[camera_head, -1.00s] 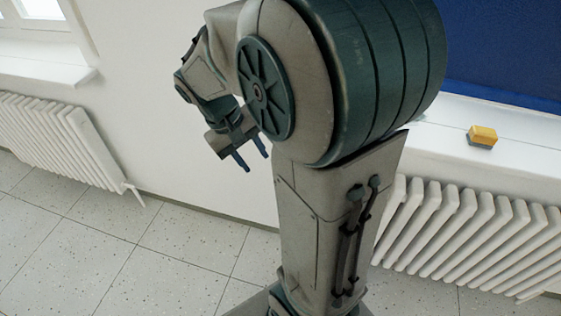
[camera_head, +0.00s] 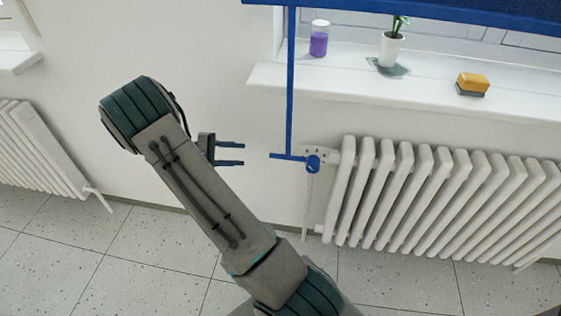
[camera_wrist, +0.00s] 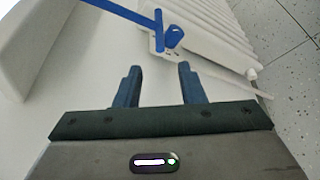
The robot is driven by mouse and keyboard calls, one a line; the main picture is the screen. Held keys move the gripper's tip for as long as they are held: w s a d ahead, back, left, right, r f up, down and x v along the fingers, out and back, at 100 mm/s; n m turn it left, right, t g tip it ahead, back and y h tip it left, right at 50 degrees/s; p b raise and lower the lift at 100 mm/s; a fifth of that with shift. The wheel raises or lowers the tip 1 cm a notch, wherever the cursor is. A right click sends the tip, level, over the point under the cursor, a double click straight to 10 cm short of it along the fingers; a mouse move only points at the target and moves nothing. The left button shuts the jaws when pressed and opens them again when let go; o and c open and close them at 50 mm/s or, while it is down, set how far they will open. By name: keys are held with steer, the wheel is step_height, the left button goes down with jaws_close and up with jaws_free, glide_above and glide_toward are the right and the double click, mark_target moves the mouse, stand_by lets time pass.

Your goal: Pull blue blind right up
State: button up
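The blue blind (camera_head: 420,8) hangs across the top right of the head view, its lower edge above the windowsill.
The sill (camera_head: 420,83) holds a purple jar (camera_head: 319,40), a potted plant (camera_head: 391,48) and a yellow sponge (camera_head: 472,83). A white radiator (camera_head: 440,200) stands below, right of the handle. Another radiator (camera_head: 40,150) is at far left. Bare wall lies between.

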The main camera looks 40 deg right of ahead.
mark_target(281, 156)
steer(key=x, duration=1.3)
steer(key=shift+s+d+f, duration=0.15)
steer(key=shift+d, duration=0.2)
jaws_close()
